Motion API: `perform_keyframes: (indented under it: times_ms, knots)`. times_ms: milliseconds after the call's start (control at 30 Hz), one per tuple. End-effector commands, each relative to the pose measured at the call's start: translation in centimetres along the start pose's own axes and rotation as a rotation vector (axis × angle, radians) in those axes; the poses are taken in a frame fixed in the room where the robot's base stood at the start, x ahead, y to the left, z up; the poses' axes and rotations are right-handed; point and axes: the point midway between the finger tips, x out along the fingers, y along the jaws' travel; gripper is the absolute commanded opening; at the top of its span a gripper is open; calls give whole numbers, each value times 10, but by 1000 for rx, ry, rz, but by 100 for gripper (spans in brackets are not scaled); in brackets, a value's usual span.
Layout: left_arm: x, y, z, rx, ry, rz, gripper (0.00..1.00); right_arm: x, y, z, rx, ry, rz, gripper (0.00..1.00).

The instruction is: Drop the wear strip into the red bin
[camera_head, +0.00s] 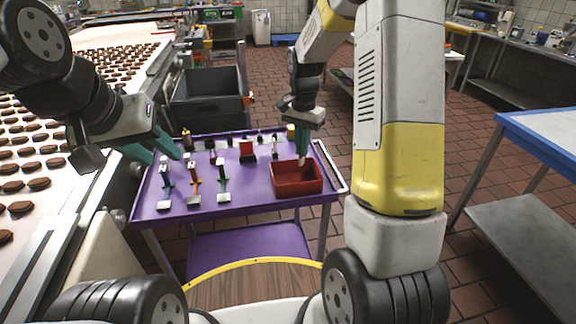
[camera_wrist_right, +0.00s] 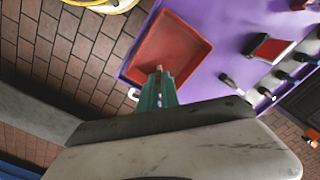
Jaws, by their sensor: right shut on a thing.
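The red bin (camera_head: 297,188) stands on the right part of the purple cart top. It also shows in the right wrist view (camera_wrist_right: 172,50). My right gripper (camera_head: 303,146) points down just above the bin, its teal fingers shut. A small pale piece, seemingly the wear strip (camera_head: 302,161), pokes out at the fingertips over the bin; most of it is hidden. In the right wrist view its tip (camera_wrist_right: 159,69) shows between the fingers. My left gripper (camera_head: 152,152) is open and empty above the cart's left edge.
A dark grey crate (camera_head: 208,95) stands behind. A conveyor with brown biscuits (camera_head: 38,184) runs along the left. A blue-edged table (camera_head: 545,130) is at right.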

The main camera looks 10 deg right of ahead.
Motion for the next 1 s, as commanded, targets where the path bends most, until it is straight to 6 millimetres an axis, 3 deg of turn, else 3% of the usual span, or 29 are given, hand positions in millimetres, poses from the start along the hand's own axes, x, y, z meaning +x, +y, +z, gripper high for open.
perform_keyframes:
  times_ms: [33, 167, 533, 1000]
  knots:
    - [0, 0, 0, 0, 0, 0, 36, 0, 0, 0, 0, 0, 0, 8]
    - [0, 0, 0, 0, 0, 0, 36, 0, 0, 0, 0, 0, 0, 31]
    - [0, 0, 0, 0, 0, 0, 36, -6, 0, 0, 0, 2, -2, 31]
    - [0, 0, 0, 0, 0, 0, 36, -73, 0, 0, 0, 1, -1, 31]
